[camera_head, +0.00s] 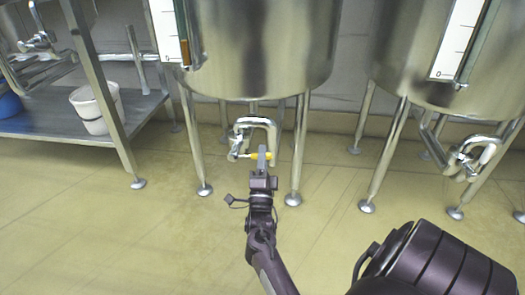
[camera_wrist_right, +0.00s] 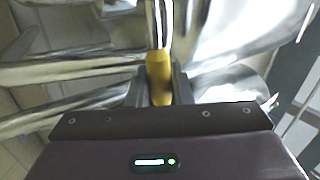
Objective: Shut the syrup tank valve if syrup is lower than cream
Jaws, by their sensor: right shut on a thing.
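A steel tank (camera_head: 262,50) stands on legs at the middle top, with a gauge (camera_head: 170,30) showing a short amber-brown column low down. Under it is a bent outlet pipe (camera_head: 257,123) with a yellow valve handle (camera_head: 244,156). My right gripper (camera_head: 262,157) is shut on that handle; in the right wrist view the yellow handle (camera_wrist_right: 159,78) sits between the fingers. A second tank (camera_head: 405,55) at the right has a white gauge scale (camera_head: 457,38); its liquid level is hard to tell. No tank names are readable. My left gripper is not in view.
A steel rack (camera_head: 45,125) at the left holds a white bucket (camera_head: 97,108) on its low shelf. Tank legs (camera_head: 300,150) stand close on both sides of the valve. The second tank's outlet pipe (camera_head: 475,155) hangs at the right. The tiled floor (camera_head: 150,235) in front is clear.

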